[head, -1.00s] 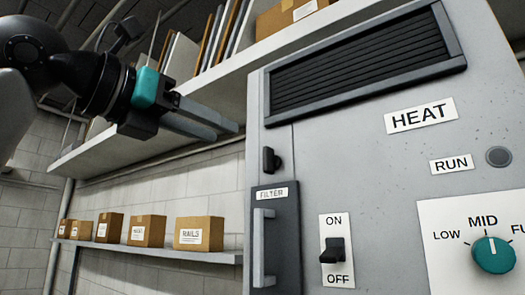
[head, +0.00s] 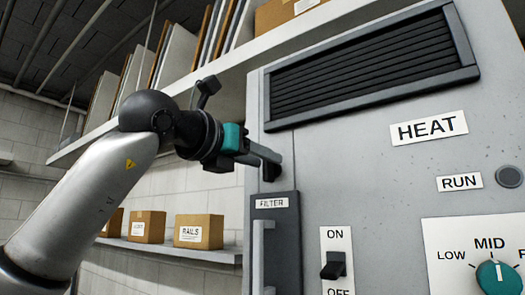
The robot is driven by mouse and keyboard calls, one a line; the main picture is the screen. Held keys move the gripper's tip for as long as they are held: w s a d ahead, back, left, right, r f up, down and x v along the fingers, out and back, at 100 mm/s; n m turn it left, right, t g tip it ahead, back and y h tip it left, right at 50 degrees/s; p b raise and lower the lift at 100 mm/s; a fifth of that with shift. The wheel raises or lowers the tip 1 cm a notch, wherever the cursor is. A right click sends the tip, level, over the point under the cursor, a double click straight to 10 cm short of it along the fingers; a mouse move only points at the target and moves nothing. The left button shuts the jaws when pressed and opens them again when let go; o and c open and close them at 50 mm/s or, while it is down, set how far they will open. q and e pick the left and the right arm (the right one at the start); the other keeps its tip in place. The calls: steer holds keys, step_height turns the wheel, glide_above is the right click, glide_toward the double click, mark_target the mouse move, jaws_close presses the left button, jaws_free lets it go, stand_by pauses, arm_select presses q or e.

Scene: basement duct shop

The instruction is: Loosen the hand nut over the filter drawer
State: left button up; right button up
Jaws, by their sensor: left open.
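The hand nut (head: 268,173) is a small black knob on the grey cabinet front, just above the dark filter drawer (head: 288,211) with its FILTER label and pale vertical handle. My left gripper (head: 272,158), with a teal band, reaches in from the left. Its fingertips are at the nut and cover most of it. The jaws are open; whether they touch the nut or stand around it I cannot tell. My right gripper is not in view.
The grey cabinet (head: 360,150) carries a black vent grille (head: 370,65), HEAT and RUN labels, an ON/OFF switch (head: 333,264) and a teal dial (head: 499,277). A shelf (head: 185,250) with cardboard boxes is at left. An upper shelf (head: 225,85) runs above my arm.

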arm_select(q)
steer(key=shift+w+d, duration=0.2)
steer(key=shift+w, duration=0.15)
jaws_close()
stand_by(0.5)
